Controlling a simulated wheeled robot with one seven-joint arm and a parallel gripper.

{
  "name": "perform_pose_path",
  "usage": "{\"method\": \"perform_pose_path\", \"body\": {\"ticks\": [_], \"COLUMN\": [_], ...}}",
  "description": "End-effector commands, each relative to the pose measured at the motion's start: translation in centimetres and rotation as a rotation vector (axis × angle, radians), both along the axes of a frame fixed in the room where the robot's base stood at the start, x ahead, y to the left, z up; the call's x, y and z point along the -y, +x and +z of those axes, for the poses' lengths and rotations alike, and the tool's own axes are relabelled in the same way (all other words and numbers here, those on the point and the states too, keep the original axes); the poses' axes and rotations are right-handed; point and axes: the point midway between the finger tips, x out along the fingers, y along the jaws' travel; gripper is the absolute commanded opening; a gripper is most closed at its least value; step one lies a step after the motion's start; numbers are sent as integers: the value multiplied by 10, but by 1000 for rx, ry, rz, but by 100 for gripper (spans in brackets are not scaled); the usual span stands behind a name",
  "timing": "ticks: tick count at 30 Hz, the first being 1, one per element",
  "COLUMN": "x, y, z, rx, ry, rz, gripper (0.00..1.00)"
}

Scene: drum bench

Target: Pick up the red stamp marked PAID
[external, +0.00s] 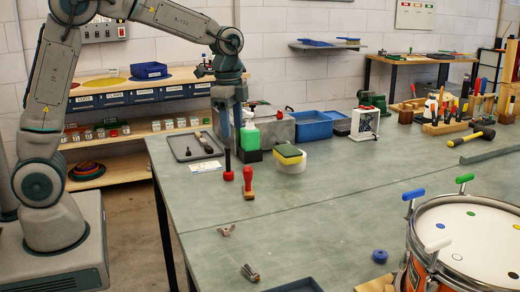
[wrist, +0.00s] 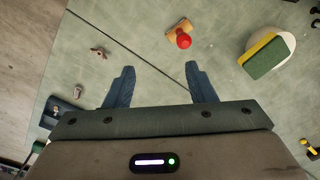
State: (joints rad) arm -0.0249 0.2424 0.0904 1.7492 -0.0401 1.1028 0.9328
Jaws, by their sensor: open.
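A red-handled stamp (external: 248,182) with a wooden base stands on the bench. It also shows in the wrist view (wrist: 184,40), near the top and ahead of my fingertips. No lettering is readable on it. A second upright item (external: 228,174), dark above and red at the bottom, stands just to its left; I cannot tell what it is marked. My gripper (external: 232,130) hangs above the bench, behind and a little left of the red stamp in the external view. In the wrist view its two fingers (wrist: 160,86) are spread apart with nothing between them.
A dark tray (external: 186,152) lies to the left. Small metal parts (external: 226,230) and a drum (external: 470,245) are toward the front.

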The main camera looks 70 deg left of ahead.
Motion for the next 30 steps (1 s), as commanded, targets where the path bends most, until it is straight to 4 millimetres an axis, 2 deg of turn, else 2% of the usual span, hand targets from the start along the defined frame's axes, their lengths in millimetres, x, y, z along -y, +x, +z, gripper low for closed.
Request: {"method": "perform_pose_path", "body": {"ticks": [1,3,9,14,21,24,30], "x": [-4,-8,-14,-14,-14,-15,-15], "y": [14,28,49,50,50,50,50], "z": [-7,-14,-27,-44,-91,-104,-117], "rx": [-15,-27,-48,-53,-53,-53,-51], "ry": [4,8,13,12,13,13,13], "rz": [-42,-98,-189,-199,-198,-197,-196], "gripper": [50,50,50,50,50,50,50]}}
